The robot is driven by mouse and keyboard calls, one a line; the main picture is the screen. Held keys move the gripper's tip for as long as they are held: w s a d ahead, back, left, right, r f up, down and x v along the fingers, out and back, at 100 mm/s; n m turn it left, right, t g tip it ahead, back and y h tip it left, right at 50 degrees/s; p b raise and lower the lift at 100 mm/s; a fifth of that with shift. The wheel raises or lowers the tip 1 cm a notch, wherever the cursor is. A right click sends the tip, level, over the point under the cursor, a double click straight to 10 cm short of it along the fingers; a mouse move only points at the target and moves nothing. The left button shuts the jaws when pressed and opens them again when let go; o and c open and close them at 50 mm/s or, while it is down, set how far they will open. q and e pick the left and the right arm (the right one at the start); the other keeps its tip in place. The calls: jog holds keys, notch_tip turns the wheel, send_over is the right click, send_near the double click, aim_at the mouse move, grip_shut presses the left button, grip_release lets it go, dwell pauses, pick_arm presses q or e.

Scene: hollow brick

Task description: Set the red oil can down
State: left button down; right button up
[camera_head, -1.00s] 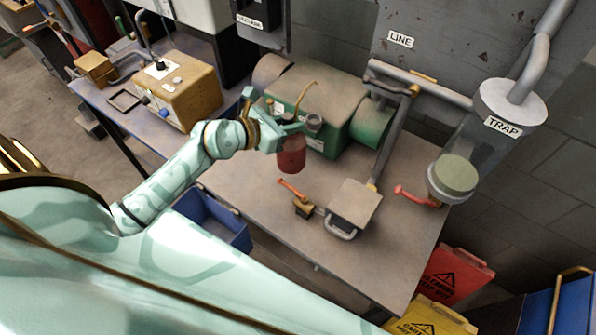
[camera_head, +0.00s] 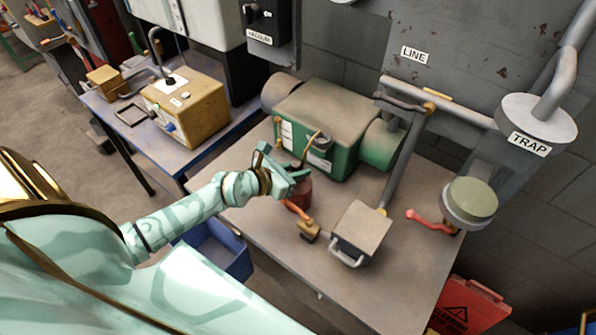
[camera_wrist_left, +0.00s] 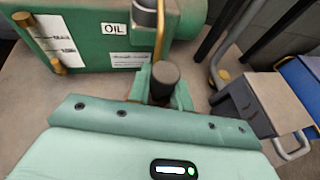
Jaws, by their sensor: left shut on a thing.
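The red oil can (camera_head: 301,194) is upright at the bench's middle, in front of the green machine. My left gripper (camera_head: 291,179) is shut on it and partly covers it in the head view. The can's thin brass spout (camera_head: 309,147) rises above the gripper. In the left wrist view a dark round cap (camera_wrist_left: 165,80) and the spout (camera_wrist_left: 159,35) show between the fingers (camera_wrist_left: 163,97); most of the can's body is hidden. The can's base is at or close above the grey bench top (camera_head: 385,270); I cannot tell if it touches. My right gripper is not in view.
The green machine (camera_head: 345,160) stands right behind the can. A red-handled lever (camera_head: 428,219) is farther right. A blue bin (camera_head: 222,250) sits below the bench's left edge.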

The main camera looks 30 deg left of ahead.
pick_arm(q)
jog(key=c, duration=1.3)
grip_release()
jog(key=shift+o, duration=0.2)
jog(key=shift+s+r, duration=0.15)
jog(key=shift+s, duration=0.05)
jog(key=p+v, duration=0.1)
jog(key=v, duration=1)
jog(key=shift+s+r, duration=0.15)
jog(key=shift+s, duration=0.15)
